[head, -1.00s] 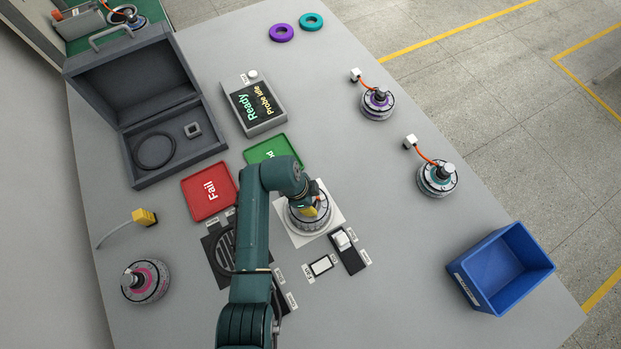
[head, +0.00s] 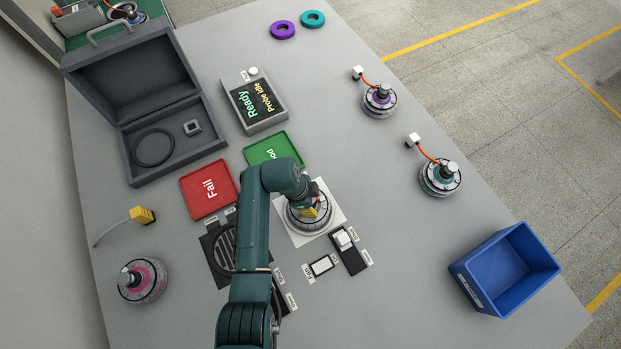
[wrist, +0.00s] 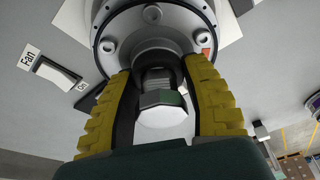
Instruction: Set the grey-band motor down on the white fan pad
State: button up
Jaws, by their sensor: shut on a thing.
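The grey-band motor (head: 297,221) is at the white fan pad (head: 338,216), over its middle, and looks upright. Whether its base touches the pad or is slightly above it, I cannot tell. My gripper (head: 309,210) points down over the motor, its yellow fingers on either side of the motor's shaft and nut. In the wrist view my gripper (wrist: 160,105) is shut on the shaft of the motor (wrist: 115,45), and a white pad corner (wrist: 232,30) shows beyond it. My arm hides part of the motor and pad.
A Fan switch (head: 322,265) and a black switch plate (head: 353,258) lie just in front of the pad. A black grille (head: 218,250) is left. Red Fail (head: 208,190) and green (head: 270,148) trays lie behind. A blue bin (head: 505,270) stands right; table between is clear.

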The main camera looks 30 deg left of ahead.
jog(key=shift+w+a+f+b, duration=0.1)
jog(key=shift+w+f+b, duration=0.1)
jog(key=shift+f+b, duration=0.25)
dwell(0.6)
jog(key=o, duration=1.2)
jog(key=shift+o, duration=0.3)
jog(key=shift+s+f, duration=0.25)
jog(key=shift+f, duration=0.05)
jog(key=v, duration=1.2)
jog(key=shift+r, duration=0.25)
jog(key=shift+w, duration=0.2)
